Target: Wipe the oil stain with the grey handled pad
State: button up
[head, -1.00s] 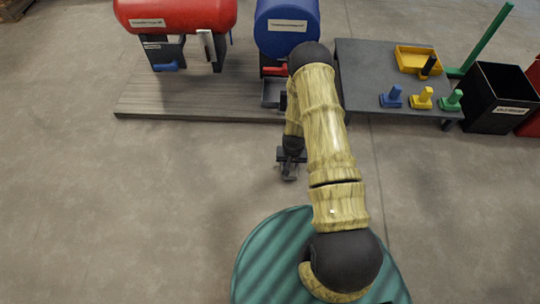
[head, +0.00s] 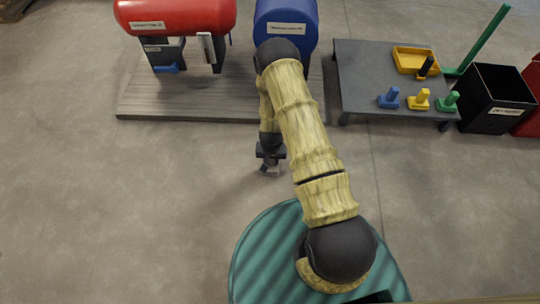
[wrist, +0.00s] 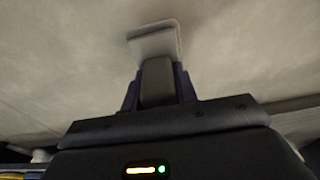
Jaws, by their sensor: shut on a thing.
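Only a small grey bit of the pad shows in the head view (head: 271,171). I cannot tell whether the pad touches the floor. I cannot make out the oil stain in either view; my arm covers part of the scene.
The platform (head: 200,105) carries a red tank (head: 178,12) and a blue drum (head: 287,30). A dark table (head: 375,75) holds a yellow tray (head: 414,60) and blue, yellow and green handled pads. A black bin (head: 494,98) stands right of it.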

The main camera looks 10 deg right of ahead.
jog(key=shift+s+a+r+p, duration=0.15)
jog(key=shift+r+p, duration=0.2)
jog(key=shift+r, duration=0.2)
jog(key=shift+s+d+r+p, duration=0.1)
jog(key=shift+d+r+p, duration=0.05)
jog(key=shift+r+p, duration=0.4)
jog(key=shift+d+r+p, duration=0.1)
jog(key=shift+r+p, duration=0.35)
jog(key=shift+r, duration=0.15)
jog(key=shift+r+p, duration=0.85)
jog(key=shift+r, duration=0.1)
jog(key=shift+a, duration=0.1)
notch_tip(320, 180, up, 37)
jog(key=w+n+p, duration=0.2)
jog(key=n+p, duration=0.1)
jog(key=p, duration=1.1)
jog(key=shift+d+r+n, duration=0.15)
jog(key=shift+d+n, duration=0.1)
jog(key=shift+n, duration=0.05)
jog(key=shift+w, duration=0.1)
